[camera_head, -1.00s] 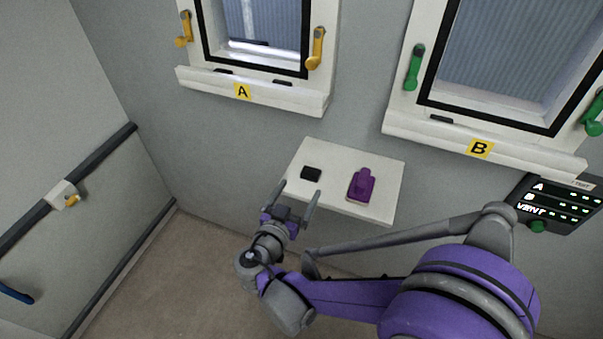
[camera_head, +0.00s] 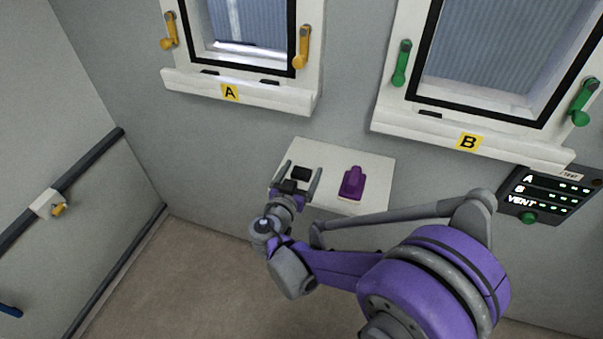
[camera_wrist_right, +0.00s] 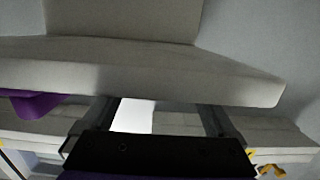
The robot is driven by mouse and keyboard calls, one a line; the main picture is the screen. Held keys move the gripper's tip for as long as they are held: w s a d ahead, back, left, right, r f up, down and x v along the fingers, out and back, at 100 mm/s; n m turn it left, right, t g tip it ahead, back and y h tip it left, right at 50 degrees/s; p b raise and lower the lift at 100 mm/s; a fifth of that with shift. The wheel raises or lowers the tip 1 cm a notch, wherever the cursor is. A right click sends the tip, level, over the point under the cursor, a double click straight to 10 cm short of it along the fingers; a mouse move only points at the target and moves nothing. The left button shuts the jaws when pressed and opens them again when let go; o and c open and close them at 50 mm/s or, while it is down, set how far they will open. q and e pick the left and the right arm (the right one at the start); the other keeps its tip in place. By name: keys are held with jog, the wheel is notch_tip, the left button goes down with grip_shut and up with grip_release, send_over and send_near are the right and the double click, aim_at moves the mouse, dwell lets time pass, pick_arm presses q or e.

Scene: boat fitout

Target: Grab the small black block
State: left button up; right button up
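The small black block (camera_head: 301,173) lies on the left part of a small white shelf (camera_head: 341,208) fixed to the wall. My right gripper (camera_head: 303,168) is open, its two fingers reaching over the shelf's near left edge, one on each side of the block in the head view. I cannot tell whether the fingers touch the block or are level with it. In the right wrist view the two open fingers (camera_wrist_right: 160,108) show beyond the dark gripper body, and the block is not visible there. My left gripper is not in view.
A purple object (camera_head: 352,183) stands on the shelf just right of the block; it also shows in the wrist view (camera_wrist_right: 36,104). Windows with sills A (camera_head: 238,93) and B (camera_head: 470,143) are above. A panel (camera_head: 547,196) is at the right.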

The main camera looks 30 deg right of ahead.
jog(key=c, duration=1.3)
